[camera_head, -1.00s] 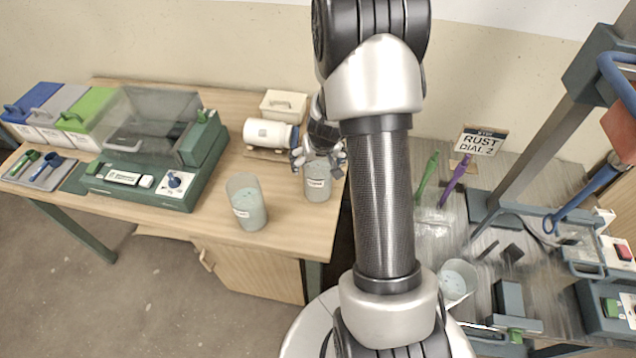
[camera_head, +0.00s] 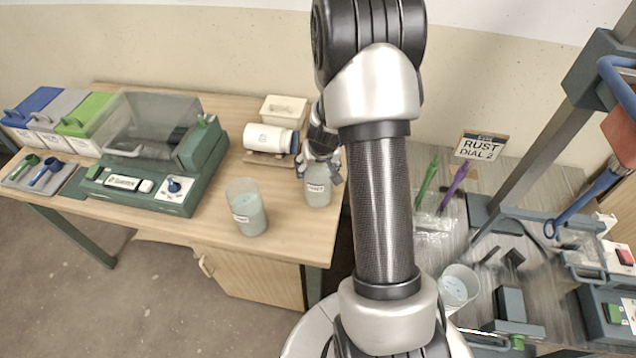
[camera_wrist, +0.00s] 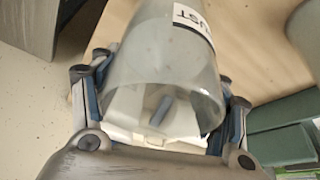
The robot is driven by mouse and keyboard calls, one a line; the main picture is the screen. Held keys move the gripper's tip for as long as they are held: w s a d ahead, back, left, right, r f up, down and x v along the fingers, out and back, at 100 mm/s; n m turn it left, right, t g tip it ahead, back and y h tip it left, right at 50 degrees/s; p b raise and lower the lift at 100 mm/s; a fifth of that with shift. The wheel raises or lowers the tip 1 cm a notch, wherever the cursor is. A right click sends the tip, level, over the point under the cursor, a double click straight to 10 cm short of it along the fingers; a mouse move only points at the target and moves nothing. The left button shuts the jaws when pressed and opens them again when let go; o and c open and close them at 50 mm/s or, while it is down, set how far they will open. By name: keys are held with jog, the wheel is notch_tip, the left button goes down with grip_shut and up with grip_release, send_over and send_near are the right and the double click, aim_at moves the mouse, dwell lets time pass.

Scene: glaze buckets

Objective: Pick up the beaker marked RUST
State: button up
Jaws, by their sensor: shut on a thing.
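The beaker marked RUST (camera_head: 318,190) is clear with a white label and is upright at the right end of the wooden table. In the wrist view the beaker (camera_wrist: 160,50) fills the space between the fingers, and its label shows "UST" upside down. My gripper (camera_head: 320,170) is over the beaker's top from behind, with its fingers shut on the upper part. In the wrist view my gripper (camera_wrist: 163,95) has a finger on each side of the beaker. I cannot tell whether its base touches the table.
A second labelled beaker (camera_head: 247,212) stands close to the left. A white jar (camera_head: 268,138) lies on its side behind, by a cream box (camera_head: 284,111). A green machine (camera_head: 150,160) takes up the left. A RUST DIAL 2 sign (camera_head: 481,147) stands on the right bench.

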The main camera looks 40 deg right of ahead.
jog(key=c, duration=1.1)
jog(key=shift+r, duration=0.15)
jog(key=shift+c, duration=0.2)
